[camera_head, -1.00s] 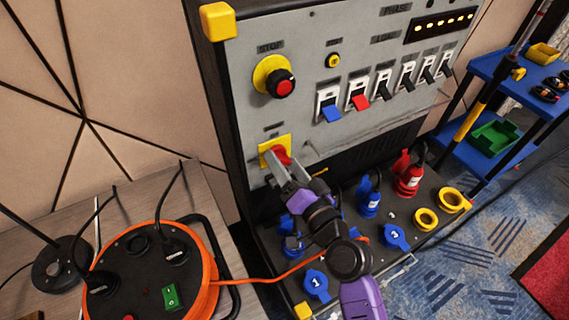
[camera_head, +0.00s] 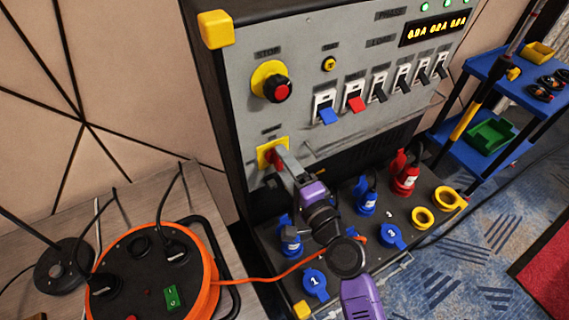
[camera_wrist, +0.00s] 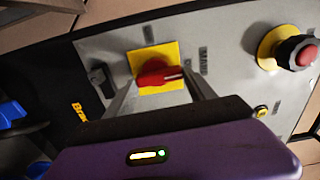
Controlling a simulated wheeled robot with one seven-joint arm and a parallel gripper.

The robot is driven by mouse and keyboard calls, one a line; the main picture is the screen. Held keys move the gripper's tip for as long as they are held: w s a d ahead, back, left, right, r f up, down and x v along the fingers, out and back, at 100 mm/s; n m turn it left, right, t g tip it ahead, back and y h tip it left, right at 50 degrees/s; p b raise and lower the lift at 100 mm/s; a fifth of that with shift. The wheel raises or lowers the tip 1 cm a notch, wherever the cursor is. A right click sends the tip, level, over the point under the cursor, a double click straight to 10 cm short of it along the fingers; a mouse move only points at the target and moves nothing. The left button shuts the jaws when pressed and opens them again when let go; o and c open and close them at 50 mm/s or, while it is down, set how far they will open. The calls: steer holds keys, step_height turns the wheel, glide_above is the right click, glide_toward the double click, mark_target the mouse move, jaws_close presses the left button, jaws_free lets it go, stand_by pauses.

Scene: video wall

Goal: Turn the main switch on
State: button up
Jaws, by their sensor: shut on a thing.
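The main switch is a red rotary knob (camera_head: 273,160) on a yellow square plate (camera_head: 264,152), low on the left of the grey panel. In the wrist view, the red knob (camera_wrist: 155,72) shows its bar lying roughly across the picture, with a white mark at its right end. My gripper (camera_head: 279,158) is shut on the knob, one finger at each end of it in the wrist view. The fingers hide part of the knob in the head view. The display (camera_head: 436,29) shows lit amber digits, and green lamps (camera_head: 424,7) glow above it.
A red stop button (camera_head: 277,89) on a yellow ring sits above the switch. Several breaker switches (camera_head: 354,98) line the panel to the right. Blue and red sockets (camera_head: 404,178) fill the ledge below my gripper. An orange cable reel (camera_head: 205,285) stands at lower left.

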steer(key=shift+m, duration=0.3)
steer(key=o, duration=1.4)
steer(key=b+v, duration=0.1)
steer(key=v, duration=0.6)
steer(key=shift+s+d+b, duration=0.25)
steer(key=shift+s+b, duration=0.05)
